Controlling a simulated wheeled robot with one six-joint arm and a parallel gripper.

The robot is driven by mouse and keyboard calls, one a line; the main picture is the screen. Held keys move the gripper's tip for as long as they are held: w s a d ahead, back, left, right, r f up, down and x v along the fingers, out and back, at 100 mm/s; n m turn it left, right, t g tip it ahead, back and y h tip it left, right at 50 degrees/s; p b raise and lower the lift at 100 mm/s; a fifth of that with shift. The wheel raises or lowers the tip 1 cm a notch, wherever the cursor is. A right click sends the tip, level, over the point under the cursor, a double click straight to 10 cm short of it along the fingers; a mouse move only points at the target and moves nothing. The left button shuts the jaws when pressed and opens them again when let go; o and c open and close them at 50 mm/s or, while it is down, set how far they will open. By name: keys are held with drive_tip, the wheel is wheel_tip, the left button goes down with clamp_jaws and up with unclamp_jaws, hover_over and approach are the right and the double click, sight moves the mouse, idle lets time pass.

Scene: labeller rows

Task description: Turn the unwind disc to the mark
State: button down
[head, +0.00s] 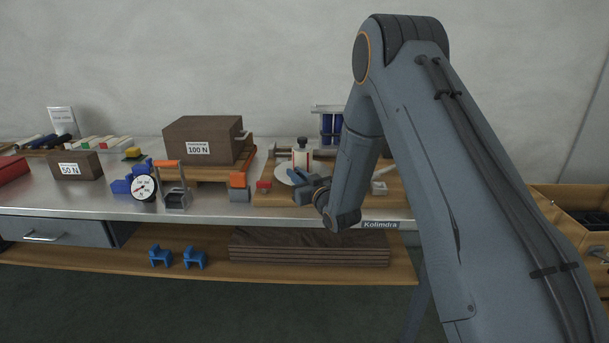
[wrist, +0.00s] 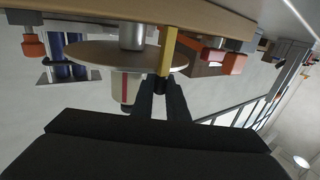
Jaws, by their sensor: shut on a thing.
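The unwind disc (head: 283,178) is a pale round plate on the wooden board at the right of the bench. In the wrist view, which is upside down, the disc (wrist: 90,54) looks brown, with a metal hub (wrist: 132,37). My gripper (head: 311,187) is at the disc's near right side. In the wrist view its fingers (wrist: 163,78) are shut at the disc's rim, where the contact is partly hidden. A yellow upright piece (wrist: 169,48) stands at the fingertips, between them and the board. I cannot tell whether it is the mark.
A 100 N box (head: 200,139), an orange-topped block (head: 239,187) and a dial gauge (head: 143,187) stand to the left.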

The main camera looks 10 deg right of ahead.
drive_tip(key=shift+s+d, duration=0.15)
drive_tip(key=shift+d, duration=0.7)
drive_tip(key=c, duration=2)
unclamp_jaws()
drive_tip(key=shift+d, duration=0.1)
drive_tip(key=shift+s+b, duration=0.3)
drive_tip(key=shift+s, duration=0.2)
drive_tip(key=b+v, duration=0.1)
drive_tip(key=v, duration=0.6)
drive_tip(key=shift+w+d, duration=0.1)
drive_tip(key=shift+d, duration=0.05)
